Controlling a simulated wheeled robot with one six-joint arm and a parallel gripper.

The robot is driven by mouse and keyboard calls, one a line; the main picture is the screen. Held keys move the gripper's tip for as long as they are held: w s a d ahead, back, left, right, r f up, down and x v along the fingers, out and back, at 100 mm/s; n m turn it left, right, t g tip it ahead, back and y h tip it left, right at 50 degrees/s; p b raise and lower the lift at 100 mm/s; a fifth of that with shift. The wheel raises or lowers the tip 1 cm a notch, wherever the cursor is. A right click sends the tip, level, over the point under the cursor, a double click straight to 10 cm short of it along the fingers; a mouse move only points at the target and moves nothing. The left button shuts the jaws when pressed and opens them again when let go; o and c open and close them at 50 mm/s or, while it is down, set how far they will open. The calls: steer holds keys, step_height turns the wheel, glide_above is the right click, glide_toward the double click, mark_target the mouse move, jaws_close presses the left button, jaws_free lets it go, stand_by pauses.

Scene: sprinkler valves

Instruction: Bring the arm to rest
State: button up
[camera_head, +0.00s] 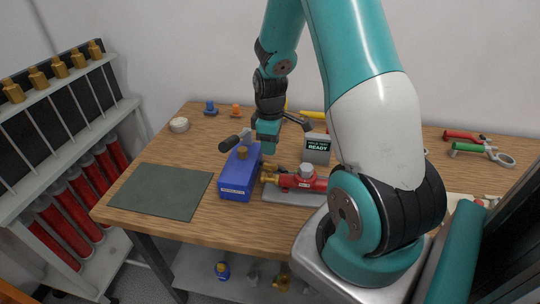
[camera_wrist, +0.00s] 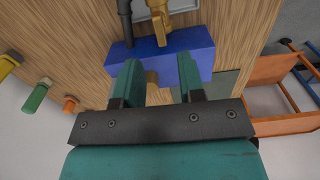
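My gripper (camera_head: 267,146) hangs at the end of my arm over the workbench, just right of the top of a blue block (camera_head: 236,183). In the wrist view my gripper (camera_wrist: 159,64) has its two teal fingers spread apart. The blue block (camera_wrist: 194,45) lies across the view beyond them. The arm is bent and reaches down over the bench.
A red valve body (camera_head: 303,181) with brass ends sits right of the blue block. A dark green mat (camera_head: 163,191) lies left. A rack with red cylinders (camera_head: 76,214) stands left of the bench. Pliers-like tools (camera_head: 478,149) lie right.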

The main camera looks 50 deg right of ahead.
steer(key=shift+f, duration=0.1)
stand_by(0.4)
steer(key=s+a+r+m+t, duration=0.1)
steer(key=s+a+r+m, duration=0.15)
steer(key=a+r, duration=0.5)
steer(key=s+a+r+m+t, duration=0.25)
steer(key=a+r, duration=0.25)
steer(key=a, duration=0.5)
steer(key=s+a+r+n+g+y+b, duration=0.1)
steer(key=s+a+r+n+g+y, duration=0.2)
steer(key=s+a+r+n, duration=0.3)
steer(key=s+a+y, duration=0.1)
steer(key=s+a, duration=0.4)
steer(key=a, duration=0.3)
steer(key=shift+w+r+g, duration=0.1)
steer(key=shift+g, duration=0.15)
